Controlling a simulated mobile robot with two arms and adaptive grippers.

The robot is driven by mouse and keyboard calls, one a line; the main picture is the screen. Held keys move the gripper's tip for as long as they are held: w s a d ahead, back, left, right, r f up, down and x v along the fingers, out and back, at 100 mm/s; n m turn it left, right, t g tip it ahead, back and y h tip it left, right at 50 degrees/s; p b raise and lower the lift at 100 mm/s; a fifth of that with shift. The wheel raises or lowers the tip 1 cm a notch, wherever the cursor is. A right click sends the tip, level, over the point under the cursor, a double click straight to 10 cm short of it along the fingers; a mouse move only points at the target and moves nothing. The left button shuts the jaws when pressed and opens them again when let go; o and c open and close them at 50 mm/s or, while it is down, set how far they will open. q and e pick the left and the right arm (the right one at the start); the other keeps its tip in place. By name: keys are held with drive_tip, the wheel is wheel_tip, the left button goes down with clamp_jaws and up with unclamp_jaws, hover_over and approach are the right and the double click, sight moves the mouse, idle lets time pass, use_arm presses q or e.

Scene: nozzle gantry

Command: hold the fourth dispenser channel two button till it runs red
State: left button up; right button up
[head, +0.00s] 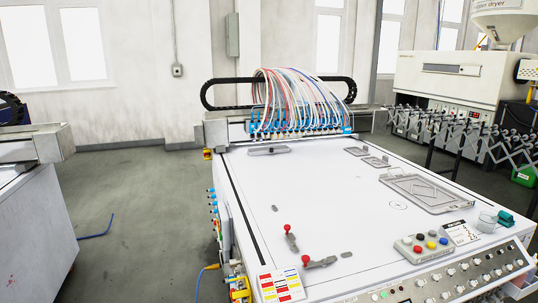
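A grey button box (412,256) with several coloured buttons, among them red, yellow and blue, sits near the front right of the white machine bed (330,205). A control panel (470,272) with rows of knobs and buttons runs along the bed's front edge; its labels are too small to read. A row of blue and metal nozzles (300,130) spans the back of the bed under a bundle of coloured tubes (295,88). I cannot tell which button is channel two or what runs from the fourth dispenser. Neither gripper is in view.
A printed card (461,232), a clear cup (487,222) and a teal object (506,217) are near the button box. Red-knobbed clamps (320,262) and a colour chart (280,285) are at front left. A flat grey frame (426,193) lies right. The bed's middle is mostly clear.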

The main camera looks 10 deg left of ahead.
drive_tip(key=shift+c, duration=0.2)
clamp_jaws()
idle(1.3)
